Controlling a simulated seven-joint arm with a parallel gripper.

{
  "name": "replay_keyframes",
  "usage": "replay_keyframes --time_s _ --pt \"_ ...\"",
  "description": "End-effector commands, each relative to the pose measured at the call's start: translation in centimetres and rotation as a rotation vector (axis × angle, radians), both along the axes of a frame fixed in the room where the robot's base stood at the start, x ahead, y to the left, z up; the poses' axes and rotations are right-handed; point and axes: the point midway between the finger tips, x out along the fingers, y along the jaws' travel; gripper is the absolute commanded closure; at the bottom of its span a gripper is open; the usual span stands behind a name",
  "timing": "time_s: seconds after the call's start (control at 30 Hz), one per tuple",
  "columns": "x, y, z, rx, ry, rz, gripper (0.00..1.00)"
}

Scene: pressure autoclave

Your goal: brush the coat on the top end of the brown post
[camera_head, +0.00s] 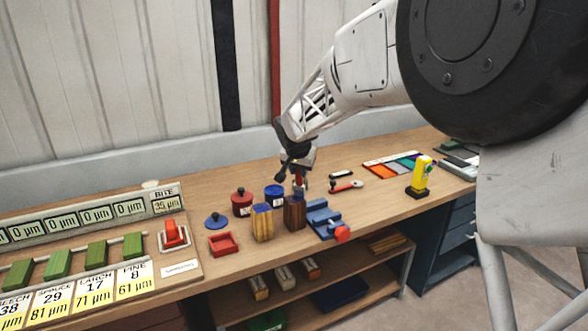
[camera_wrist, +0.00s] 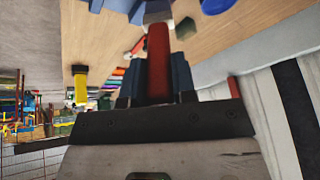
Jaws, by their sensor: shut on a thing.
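The brown post (camera_head: 294,214) stands upright on the bench, a dark brown block. My gripper (camera_head: 299,182) is directly above or just behind its top end, pointing down. It is shut on a red-handled brush (camera_head: 298,177). The red handle (camera_wrist: 158,62) also shows in the wrist view, between the blue fingers of my gripper (camera_wrist: 157,82). The brush's tip is close to the post's top; I cannot tell whether they touch. Whether a coat is on the top end is too small to see. A blue pot (camera_head: 274,196) and a red lidded pot (camera_head: 242,204) stand behind left.
A blue fixture with a red knob (camera_head: 342,234) is close right. A red tray (camera_head: 223,243) and blue lid (camera_head: 215,221) lie left. A yellow device (camera_head: 420,176) stands farther right.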

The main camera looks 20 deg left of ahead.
Motion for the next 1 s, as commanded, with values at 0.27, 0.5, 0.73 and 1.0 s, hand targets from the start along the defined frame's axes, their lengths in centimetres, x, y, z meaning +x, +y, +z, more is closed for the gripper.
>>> replay_keyframes --time_s 0.27,0.5,0.73,1.0 --pt "-1.9 0.3 0.1 0.0 0.001 0.003 0.99" --pt "-3.4 1.8 -0.1 0.0 0.001 0.002 0.99" --pt "-1.8 0.1 -0.1 0.0 0.001 -0.001 0.99" --pt "-1.7 0.0 -0.1 -0.001 0.001 0.003 0.99"
